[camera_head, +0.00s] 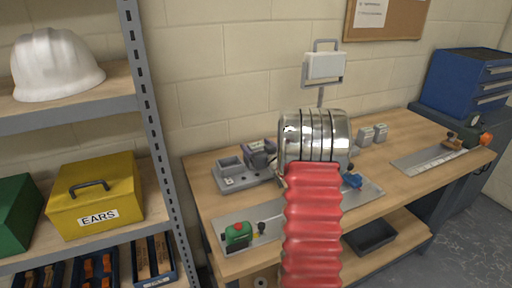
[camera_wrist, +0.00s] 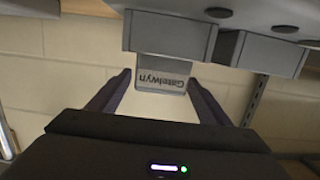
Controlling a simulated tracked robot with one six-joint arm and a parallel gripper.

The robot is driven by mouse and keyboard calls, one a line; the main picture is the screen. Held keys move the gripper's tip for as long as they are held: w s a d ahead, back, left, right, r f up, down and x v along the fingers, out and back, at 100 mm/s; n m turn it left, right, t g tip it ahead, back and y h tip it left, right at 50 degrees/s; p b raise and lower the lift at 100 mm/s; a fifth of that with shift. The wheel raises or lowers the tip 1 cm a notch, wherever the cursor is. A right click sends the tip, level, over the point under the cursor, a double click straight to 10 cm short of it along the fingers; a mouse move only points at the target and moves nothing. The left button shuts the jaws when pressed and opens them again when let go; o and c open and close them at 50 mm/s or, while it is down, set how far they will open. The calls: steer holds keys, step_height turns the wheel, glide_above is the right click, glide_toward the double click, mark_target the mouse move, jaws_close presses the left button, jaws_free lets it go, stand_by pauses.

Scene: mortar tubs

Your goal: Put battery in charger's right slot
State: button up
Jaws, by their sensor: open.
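The grey charger (camera_head: 243,180) stands on the bench to the left of my arm, and its empty left slot (camera_head: 230,165) faces up. My dark gripper (camera_head: 262,148) is over its right side. The wrist view looks upside down: the charger's two slot housings show at the top, the right one (camera_wrist: 170,35) and the left one (camera_wrist: 268,52). A light grey battery (camera_wrist: 162,75) labelled "Gatelwyn" sticks out of the right housing. My open gripper (camera_wrist: 159,82) has one finger on each side of it, with gaps showing. I cannot tell how deep the battery sits.
Chrome and red arm parts of mine hide the bench middle. Two small grey blocks (camera_head: 372,134) stand behind. A metal plate (camera_head: 262,222) with a green-topped tool (camera_head: 237,234) lies in front. A shelf rack (camera_head: 150,120) stands close on the left. A blue toolbox (camera_head: 465,80) is far right.

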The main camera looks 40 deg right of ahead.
steer(key=shift+r, duration=0.1)
steer(key=v, duration=1.2)
steer(key=shift+a, duration=0.1)
stand_by(0.6)
